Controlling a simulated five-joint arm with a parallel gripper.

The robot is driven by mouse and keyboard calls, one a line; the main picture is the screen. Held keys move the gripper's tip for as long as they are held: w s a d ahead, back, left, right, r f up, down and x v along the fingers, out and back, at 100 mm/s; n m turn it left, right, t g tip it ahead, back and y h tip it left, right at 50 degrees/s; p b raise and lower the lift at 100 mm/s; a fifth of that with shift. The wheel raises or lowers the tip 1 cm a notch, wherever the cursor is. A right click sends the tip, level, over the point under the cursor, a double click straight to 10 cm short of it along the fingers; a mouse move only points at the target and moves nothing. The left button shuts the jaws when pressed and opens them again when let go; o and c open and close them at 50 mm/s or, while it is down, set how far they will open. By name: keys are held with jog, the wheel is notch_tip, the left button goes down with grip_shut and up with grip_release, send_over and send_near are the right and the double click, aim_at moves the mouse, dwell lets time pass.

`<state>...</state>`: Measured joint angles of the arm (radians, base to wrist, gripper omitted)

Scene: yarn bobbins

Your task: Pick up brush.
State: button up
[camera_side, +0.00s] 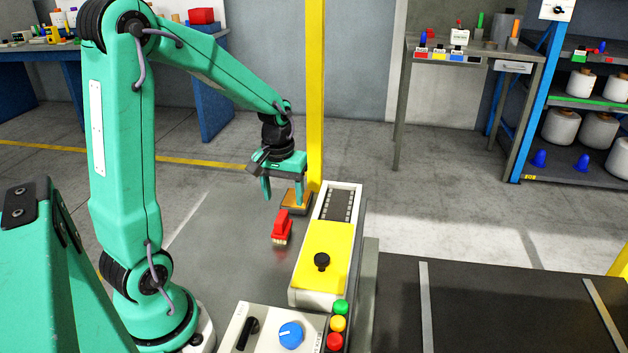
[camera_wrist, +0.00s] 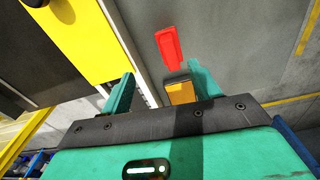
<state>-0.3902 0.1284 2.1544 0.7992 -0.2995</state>
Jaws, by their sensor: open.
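The brush (camera_side: 282,227) has a red handle and pale bristles at its near end, and it lies on the dark grey surface left of the yellow-topped machine. In the wrist view the red brush (camera_wrist: 168,48) shows just beyond the fingertips, slightly right of the middle of the gap. My gripper (camera_side: 283,193) is green, open and empty. It hangs above and behind the brush in the side view, apart from it. Its two fingers also show in the wrist view (camera_wrist: 161,80), with nothing between them touching.
A yellow post (camera_side: 315,100) stands close behind my gripper. The yellow-topped machine (camera_side: 325,255) with a black knob is right of the brush. A control box (camera_side: 265,330) with a blue dial is in front. The grey surface left of the brush is clear.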

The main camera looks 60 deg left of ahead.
aim_at(281, 217)
jog(key=shift+n+g, duration=0.3)
jog(key=shift+n, duration=0.2)
jog(key=a+f, duration=0.2)
jog(key=f, duration=0.1)
jog(key=shift+w+a+f, duration=0.1)
jog(key=shift+w+a, duration=0.05)
jog(key=shift+a, duration=0.05)
jog(key=shift+f, duration=1.3)
jog(key=shift+d+f, duration=0.1)
jog(key=shift+f, duration=2.5)
jog(key=c, duration=1.1)
